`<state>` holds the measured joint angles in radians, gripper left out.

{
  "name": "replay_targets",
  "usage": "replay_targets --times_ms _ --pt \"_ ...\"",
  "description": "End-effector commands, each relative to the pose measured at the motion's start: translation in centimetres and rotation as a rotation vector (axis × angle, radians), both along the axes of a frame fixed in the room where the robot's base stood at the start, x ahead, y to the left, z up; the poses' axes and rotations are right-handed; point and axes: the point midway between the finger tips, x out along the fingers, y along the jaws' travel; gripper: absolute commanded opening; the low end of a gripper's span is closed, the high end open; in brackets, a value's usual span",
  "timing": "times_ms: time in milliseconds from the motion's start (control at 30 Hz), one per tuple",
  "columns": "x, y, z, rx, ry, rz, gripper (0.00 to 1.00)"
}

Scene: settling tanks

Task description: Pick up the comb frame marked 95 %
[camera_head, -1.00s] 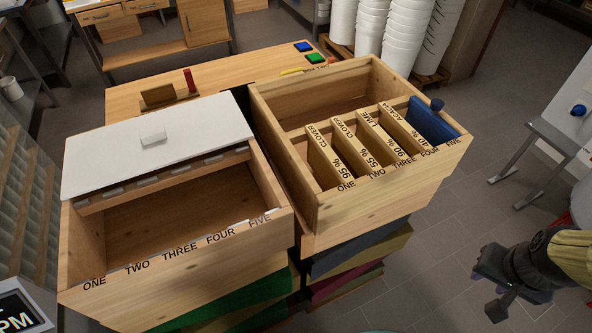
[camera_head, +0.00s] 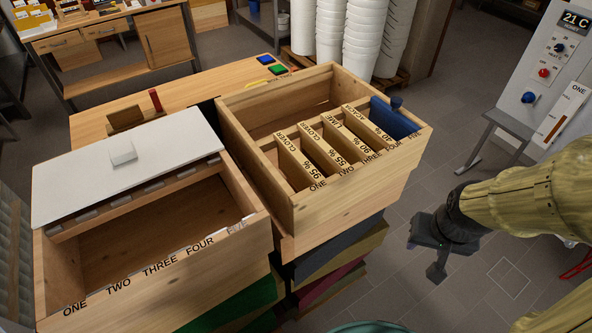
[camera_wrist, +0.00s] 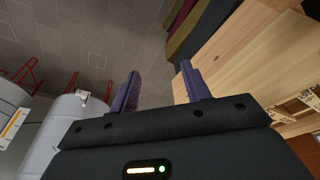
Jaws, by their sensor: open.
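The comb frame marked 95 % (camera_head: 299,166) is a wooden frame with "CLOVER" on its top bar. It stands upright in slot ONE of the right wooden box (camera_head: 345,190), in the head view. Its lower part is hidden in the box. My gripper (camera_head: 432,262) is outside the box, to the right and lower in the picture, over the grey floor. In the wrist view my gripper (camera_wrist: 160,74) has its two fingers spread apart with nothing between them. The comb frame cannot be made out in the wrist view.
Beside it stand frames marked 55 % (camera_head: 323,153), 90 % (camera_head: 347,140) and 40 % (camera_head: 366,128), then a blue piece (camera_head: 394,120) at FIVE. The left box (camera_head: 150,262) is partly covered by a white lid (camera_head: 130,165). A control panel (camera_head: 545,75) stands at right.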

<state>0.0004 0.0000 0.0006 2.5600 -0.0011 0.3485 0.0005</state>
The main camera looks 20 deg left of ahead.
Motion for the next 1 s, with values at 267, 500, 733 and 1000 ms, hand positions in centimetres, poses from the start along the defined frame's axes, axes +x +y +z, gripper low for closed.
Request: replay_targets --times_ms 267,500,733,1000 --pt "3.8 1.2 -0.7 -0.040 -0.186 0.114 0.49" --pt "9.4 7.9 0.3 0.035 -0.556 0.398 0.49" --pt "9.2 17.1 2.8 0.284 -0.817 0.689 0.49" --pt "7.6 20.5 4.3 0.412 -0.884 0.800 0.49"
